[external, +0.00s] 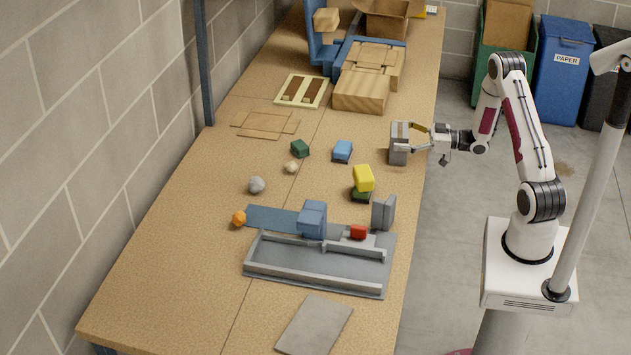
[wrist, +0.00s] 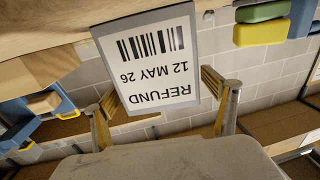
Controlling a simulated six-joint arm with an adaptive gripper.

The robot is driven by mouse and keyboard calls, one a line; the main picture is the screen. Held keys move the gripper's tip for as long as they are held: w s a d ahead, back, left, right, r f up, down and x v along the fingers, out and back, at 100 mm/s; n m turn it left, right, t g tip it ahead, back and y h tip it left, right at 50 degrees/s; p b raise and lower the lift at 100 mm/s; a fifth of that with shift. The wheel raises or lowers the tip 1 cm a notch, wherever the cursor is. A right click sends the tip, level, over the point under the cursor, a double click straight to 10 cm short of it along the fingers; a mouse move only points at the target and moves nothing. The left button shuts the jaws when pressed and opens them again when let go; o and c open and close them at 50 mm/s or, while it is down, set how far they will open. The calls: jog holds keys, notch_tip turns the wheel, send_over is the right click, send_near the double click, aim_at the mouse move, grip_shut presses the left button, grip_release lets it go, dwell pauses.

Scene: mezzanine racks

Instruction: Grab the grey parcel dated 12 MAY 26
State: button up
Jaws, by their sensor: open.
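The grey parcel (external: 398,146) stands upright near the table's right edge in the external view. In the wrist view the grey parcel (wrist: 150,60) fills the upper middle, and its white label reads REFUND, 12 MAY 26, upside down. My gripper (external: 411,138) is at the parcel's right side, level with it. In the wrist view my gripper (wrist: 160,92) is open, with one finger near each side edge of the parcel. I cannot tell whether either fingertip touches it.
Another grey upright block (external: 384,212) stands nearer the camera, by a grey tray (external: 320,280). A yellow block on a green one (external: 361,194) and a blue block (external: 342,151) lie left of my gripper. A wooden box (external: 361,92) stands farther back.

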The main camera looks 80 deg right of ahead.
dwell(0.4)
jog(key=c, duration=1.4)
jog(key=shift+r, duration=0.2)
jog(key=shift+r, duration=4.85)
